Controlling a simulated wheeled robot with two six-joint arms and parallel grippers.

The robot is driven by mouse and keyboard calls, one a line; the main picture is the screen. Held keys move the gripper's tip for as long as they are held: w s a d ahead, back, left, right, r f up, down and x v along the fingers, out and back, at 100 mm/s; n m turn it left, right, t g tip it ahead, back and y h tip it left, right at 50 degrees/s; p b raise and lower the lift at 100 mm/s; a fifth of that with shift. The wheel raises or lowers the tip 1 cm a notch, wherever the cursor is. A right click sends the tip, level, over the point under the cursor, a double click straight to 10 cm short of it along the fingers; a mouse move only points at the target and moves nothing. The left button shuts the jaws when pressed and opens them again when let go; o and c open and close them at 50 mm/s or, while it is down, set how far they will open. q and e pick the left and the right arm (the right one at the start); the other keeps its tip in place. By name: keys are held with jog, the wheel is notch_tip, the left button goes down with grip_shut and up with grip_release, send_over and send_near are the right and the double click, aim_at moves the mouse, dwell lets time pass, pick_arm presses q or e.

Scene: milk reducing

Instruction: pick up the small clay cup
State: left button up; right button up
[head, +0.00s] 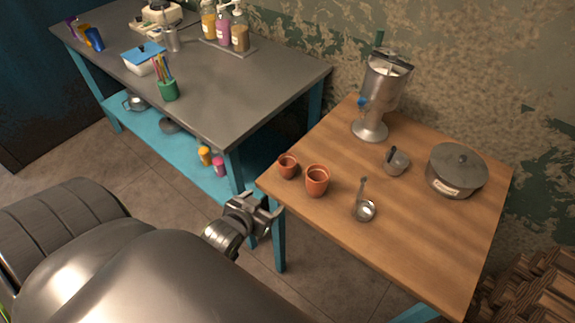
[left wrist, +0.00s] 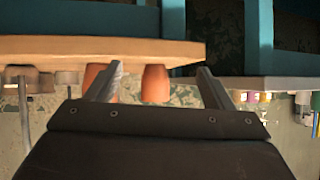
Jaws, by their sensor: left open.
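The small clay cup (head: 288,166) stands upright near the left corner of the wooden table (head: 430,235). A larger clay cup (head: 317,181) stands just right of it. My left gripper (head: 264,208) is open and empty, off the table's front-left edge, apart from both cups. The left wrist view is upside down; there the small cup (left wrist: 155,84) shows between the open fingers (left wrist: 159,69), beyond their tips. The larger cup (left wrist: 94,76) is partly hidden behind the left finger. My right gripper is out of view.
A grey-topped table (head: 200,60) with bottles and a green pen holder (head: 168,90) stands at left.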

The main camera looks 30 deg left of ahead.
pick_arm(q)
jog(key=t, duration=0.2)
send_near(291, 157)
jog(key=x, duration=0.2)
jog(key=p+x, duration=0.1)
jog(key=x, duration=0.1)
jog(key=shift+w+d+r, duration=0.15)
jog(key=shift+d, duration=0.05)
jog(key=shift+f+p+x, duration=0.15)
jog(key=shift+p+x, duration=0.1)
jog(key=shift+x, duration=1.2)
jog(key=shift+f+p+x, duration=0.15)
jog(key=shift+p+x, duration=0.05)
jog(key=shift+x, duration=1.25)
jog(key=shift+a, duration=0.15)
jog(key=c, duration=1.1)
jog(key=shift+o, duration=0.2)
